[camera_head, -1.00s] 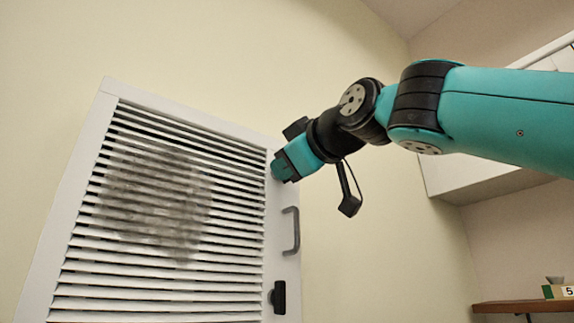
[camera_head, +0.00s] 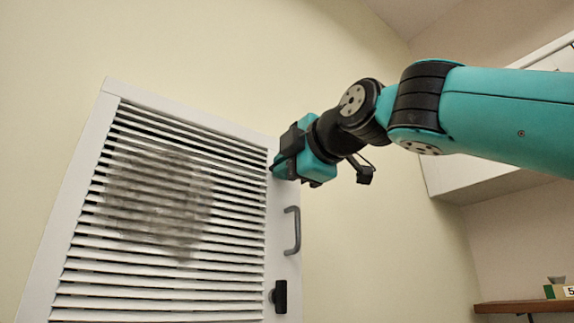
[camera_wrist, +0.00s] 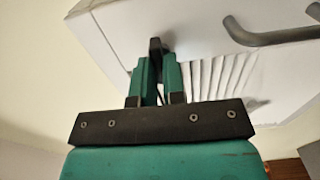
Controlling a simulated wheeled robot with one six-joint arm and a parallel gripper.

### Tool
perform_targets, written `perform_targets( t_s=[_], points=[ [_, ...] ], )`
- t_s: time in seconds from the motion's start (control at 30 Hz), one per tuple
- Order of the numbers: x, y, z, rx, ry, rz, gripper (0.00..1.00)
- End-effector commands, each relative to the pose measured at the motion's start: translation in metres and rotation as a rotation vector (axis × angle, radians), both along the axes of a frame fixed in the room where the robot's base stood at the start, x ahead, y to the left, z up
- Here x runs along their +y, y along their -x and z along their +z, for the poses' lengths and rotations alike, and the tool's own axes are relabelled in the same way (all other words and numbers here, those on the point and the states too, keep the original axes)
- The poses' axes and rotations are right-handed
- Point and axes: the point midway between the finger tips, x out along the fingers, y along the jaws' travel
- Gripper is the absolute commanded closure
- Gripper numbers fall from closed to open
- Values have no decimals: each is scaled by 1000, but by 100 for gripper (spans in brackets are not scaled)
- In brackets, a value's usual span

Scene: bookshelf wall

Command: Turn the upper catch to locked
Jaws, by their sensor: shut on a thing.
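My gripper (camera_head: 277,166) is at the upper right corner of a white louvred panel (camera_head: 190,118) in the head view. In the wrist view its two green fingers (camera_wrist: 157,68) are shut on the upper catch (camera_wrist: 156,45), a small black piece that shows between and just beyond the fingertips. In the head view the upper catch is hidden behind the gripper. The catch's exact angle is hard to tell, as the fingers cover most of it.
A grey bar handle (camera_head: 293,231) stands out from the panel's right edge below my gripper. A black lower catch (camera_head: 279,296) is below the handle. A grey smudge (camera_head: 155,200) covers part of the slats. A wooden shelf (camera_head: 525,307) is at the far right.

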Motion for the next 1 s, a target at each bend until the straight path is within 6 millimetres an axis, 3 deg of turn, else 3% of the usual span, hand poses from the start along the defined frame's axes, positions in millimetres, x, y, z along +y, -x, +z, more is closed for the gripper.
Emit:
perform_targets(
  t_s=[0.63, 0.7, 0.77, 1.0],
  points=[
    [0, 0, 0, -31, 44, 0, 100],
    [0, 0, 0, -31, 44, 0, 78],
    [0, 0, 0, -31, 44, 0, 64],
    [0, 0, 0, -30, 44, 0, 64]
  ],
)
